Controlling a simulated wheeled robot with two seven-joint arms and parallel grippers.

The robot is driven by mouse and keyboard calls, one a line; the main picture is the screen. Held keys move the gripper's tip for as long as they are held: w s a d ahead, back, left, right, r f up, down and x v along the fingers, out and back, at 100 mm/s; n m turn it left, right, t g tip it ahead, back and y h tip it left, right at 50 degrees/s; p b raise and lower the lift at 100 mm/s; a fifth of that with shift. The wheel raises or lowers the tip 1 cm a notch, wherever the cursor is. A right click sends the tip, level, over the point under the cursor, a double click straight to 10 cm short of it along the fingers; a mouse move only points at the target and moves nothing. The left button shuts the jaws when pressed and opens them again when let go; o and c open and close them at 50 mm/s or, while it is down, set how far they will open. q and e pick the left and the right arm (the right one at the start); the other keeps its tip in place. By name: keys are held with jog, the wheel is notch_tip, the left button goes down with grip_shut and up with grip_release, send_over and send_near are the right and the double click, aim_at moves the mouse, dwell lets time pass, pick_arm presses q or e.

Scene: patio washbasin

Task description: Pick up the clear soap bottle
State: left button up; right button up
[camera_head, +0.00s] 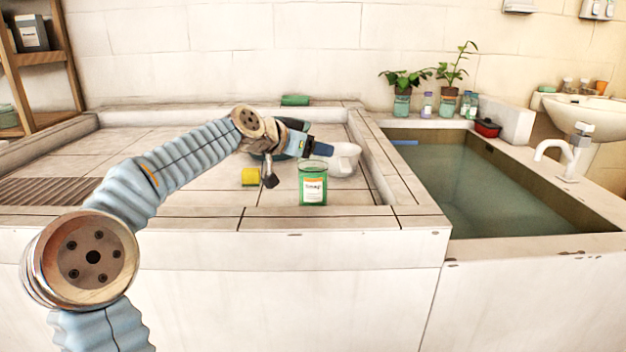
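A see-through container with green contents and a white label (313,187) stands upright near the front edge of the tiled counter. It looks like the soap bottle, but I cannot read its label. My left gripper (297,165) is just above and to the left of it, with its two dark fingertips spread apart and nothing seen between them. I cannot tell whether a finger touches the container. My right gripper is out of view.
A yellow block (250,177) lies left of the container and a white scoop-like item (346,159) sits behind it. A green item (295,100) lies at the back. A water-filled basin (480,185) is at right, with potted plants (402,104) and small bottles (427,105) behind.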

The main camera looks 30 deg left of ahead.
pick_arm(q)
jog(key=shift+f, duration=0.1)
grip_shut()
